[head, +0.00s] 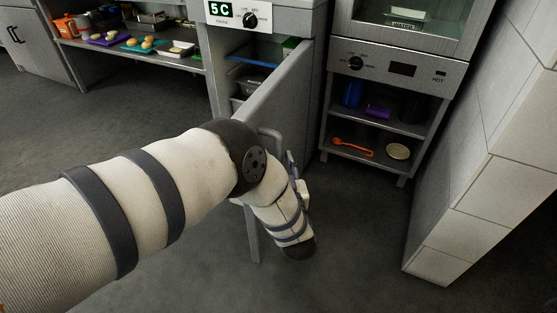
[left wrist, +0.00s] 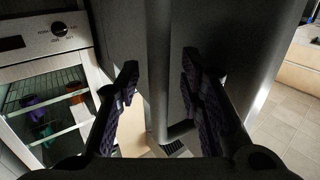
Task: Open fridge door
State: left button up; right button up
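The fridge (head: 265,20), with a 5C display and a knob, stands at the top middle of the head view. Its grey door (head: 285,85) is swung out towards me, and shelves inside show. The door handle (head: 270,135) is on the door's outer face, partly hidden by my arm. My left gripper (head: 292,168) is beside the handle and mostly hidden by my arm. In the left wrist view its two fingers (left wrist: 163,105) are apart, with a vertical grey bar (left wrist: 160,75), seemingly the handle, between them. I cannot tell whether they touch it. My right gripper is not in view.
A steel heated cabinet (head: 440,75) with open lower shelves stands right of the fridge. A tiled wall block (head: 480,215) rises at the right. A counter shelf (head: 190,62) with food trays is at the upper left. The dark floor (head: 350,240) around the door is clear.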

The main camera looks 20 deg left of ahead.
pick_arm(q)
jog(key=v, duration=1.1)
jog(key=shift+s+d, duration=0.2)
jog(key=shift+s, duration=0.05)
